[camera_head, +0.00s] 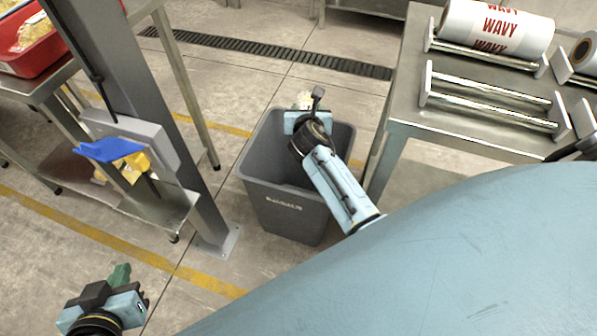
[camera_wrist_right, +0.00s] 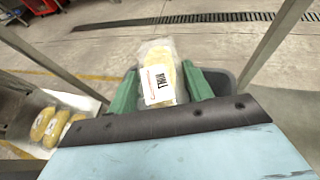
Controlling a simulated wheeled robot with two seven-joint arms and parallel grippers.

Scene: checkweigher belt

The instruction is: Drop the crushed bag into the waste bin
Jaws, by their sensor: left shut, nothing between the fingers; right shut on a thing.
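The grey waste bin (camera_head: 265,190) stands on the floor at the middle of the head view, open at the top. My right gripper (camera_head: 304,107) is over the bin's far side. It is shut on a bag (camera_head: 304,98), mostly hidden behind the gripper in the head view. In the right wrist view the bag (camera_wrist_right: 157,60) is clear and yellowish with a white label reading THIN, held between the green fingers (camera_wrist_right: 158,92). The bin's dark rim (camera_wrist_right: 225,84) shows behind them. My left gripper (camera_head: 121,274) is low at the lower left, shut and empty.
A grey post (camera_head: 150,90) stands left of the bin, with a blue and yellow item (camera_head: 115,152) beside it. A steel table (camera_head: 400,115) with film rolls (camera_head: 495,28) is at right. A red crate (camera_head: 35,50) is at upper left.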

